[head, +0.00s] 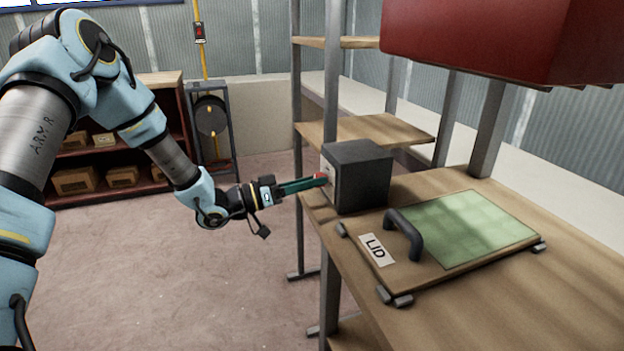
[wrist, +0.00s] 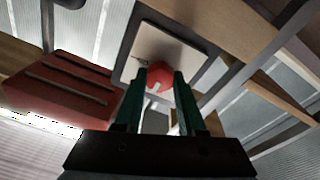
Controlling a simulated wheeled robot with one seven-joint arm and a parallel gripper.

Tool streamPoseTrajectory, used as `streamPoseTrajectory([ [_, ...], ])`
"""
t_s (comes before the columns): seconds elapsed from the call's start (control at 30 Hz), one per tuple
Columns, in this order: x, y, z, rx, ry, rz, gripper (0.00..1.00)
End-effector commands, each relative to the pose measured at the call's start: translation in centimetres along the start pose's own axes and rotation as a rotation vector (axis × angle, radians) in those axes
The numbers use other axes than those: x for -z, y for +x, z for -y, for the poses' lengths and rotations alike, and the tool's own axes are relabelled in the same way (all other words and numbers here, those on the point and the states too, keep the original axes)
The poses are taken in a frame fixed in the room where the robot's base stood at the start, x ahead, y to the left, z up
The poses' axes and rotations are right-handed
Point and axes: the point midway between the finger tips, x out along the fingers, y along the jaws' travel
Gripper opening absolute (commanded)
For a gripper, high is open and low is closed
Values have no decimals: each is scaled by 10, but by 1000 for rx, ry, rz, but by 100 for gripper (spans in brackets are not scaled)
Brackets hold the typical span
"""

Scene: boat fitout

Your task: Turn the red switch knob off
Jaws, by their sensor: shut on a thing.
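The red switch knob (head: 320,178) sits on the pale front plate (head: 328,172) of a dark grey box (head: 362,178) at the bench's left edge. In the wrist view the knob (wrist: 160,76) is round with a pale mark, in front of the plate (wrist: 182,46). My gripper (head: 318,180) reaches the knob from the left with its green fingers. In the wrist view the fingers (wrist: 160,88) stand on both sides of the knob, shut on it. Small markings on the plate are too blurred to read.
A board labelled LID with a dark handle (head: 405,232) and green panel (head: 468,228) lies on the wooden bench (head: 470,295), right of the box. A large red housing (head: 500,40) hangs above. Shelf posts (head: 328,290) stand close by the gripper. The floor at left is open.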

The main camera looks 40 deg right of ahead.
Motion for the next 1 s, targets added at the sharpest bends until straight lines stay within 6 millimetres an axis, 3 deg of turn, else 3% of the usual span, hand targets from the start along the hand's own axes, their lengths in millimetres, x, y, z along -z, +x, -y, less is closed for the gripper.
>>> streamPoseTrajectory([
  [0.6,-2,-1,0,5,-40,1,0],
  [0.63,-2,-1,0,6,-40,1,42],
  [0.87,-1,0,0,5,-38,0,68],
  [1.0,0,0,0,4,-37,-1,69],
])
